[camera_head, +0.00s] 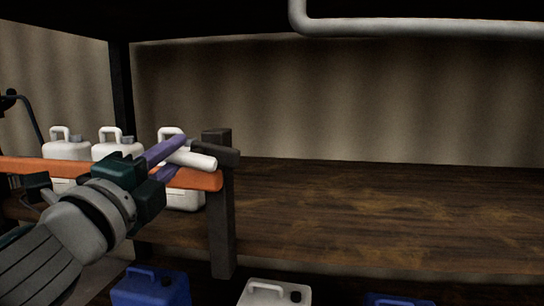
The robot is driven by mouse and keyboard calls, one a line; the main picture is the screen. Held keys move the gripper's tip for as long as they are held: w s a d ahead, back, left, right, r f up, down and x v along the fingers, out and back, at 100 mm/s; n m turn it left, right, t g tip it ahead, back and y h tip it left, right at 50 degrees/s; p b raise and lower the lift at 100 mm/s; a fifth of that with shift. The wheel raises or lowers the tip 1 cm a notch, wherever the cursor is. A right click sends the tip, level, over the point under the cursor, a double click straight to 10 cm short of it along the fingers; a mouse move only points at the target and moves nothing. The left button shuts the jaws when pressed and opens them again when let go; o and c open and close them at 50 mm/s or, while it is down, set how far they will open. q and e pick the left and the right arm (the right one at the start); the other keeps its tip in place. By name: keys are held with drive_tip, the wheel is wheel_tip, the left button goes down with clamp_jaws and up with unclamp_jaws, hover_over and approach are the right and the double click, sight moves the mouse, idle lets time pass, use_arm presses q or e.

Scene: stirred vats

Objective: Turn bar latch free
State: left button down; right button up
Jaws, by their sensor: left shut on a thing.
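An orange bar (205,179) runs across the front of the white jugs at the left and ends at a dark post (222,230). The bar latch (203,160), with a pale round handle, sits at the top of the post by the bar's end. My left gripper (175,158) reaches in from the left, its purple fingers shut on the latch handle. The latch's pivot and part of the bar are hidden behind the gripper and handle. My right gripper is not in view.
Several white jugs (66,150) stand behind the bar. The wooden shelf (380,205) right of the post is bare. Below its front edge are a blue jug (150,290), a white jug (272,294) and another blue one. A grey pipe (420,27) crosses the top.

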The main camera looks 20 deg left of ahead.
use_arm(q)
drive_tip(key=shift+f+n, duration=0.2)
drive_tip(key=shift+n, duration=0.9)
drive_tip(key=shift+y, duration=0.3)
drive_tip(key=c, duration=0.7)
unclamp_jaws()
drive_tip(key=b+v, duration=0.1)
drive_tip(key=v, duration=0.9)
drive_tip(key=shift+b, duration=0.4)
